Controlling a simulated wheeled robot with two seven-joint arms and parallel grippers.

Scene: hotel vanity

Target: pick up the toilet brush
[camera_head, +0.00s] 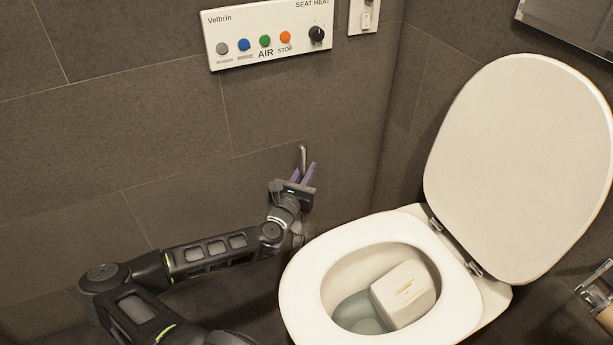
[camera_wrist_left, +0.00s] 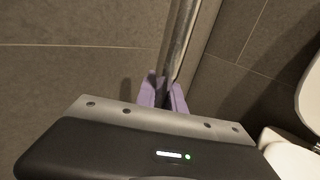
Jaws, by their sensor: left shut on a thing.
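The toilet brush shows as a slim metal handle (camera_head: 303,155) standing upright near the tiled wall, left of the toilet. In the left wrist view the shiny handle (camera_wrist_left: 180,40) runs up from between the purple fingers. My left gripper (camera_head: 304,174) is shut on the handle; its purple fingertips also show in the left wrist view (camera_wrist_left: 163,93). The brush's lower part is mostly hidden behind my gripper and wrist. My right gripper is not in view.
The white toilet (camera_head: 300,278) stands right of my left arm, its lid (camera_head: 520,165) raised. A control panel (camera_head: 268,32) hangs on the wall above. A paper holder (camera_head: 598,290) is at the right edge.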

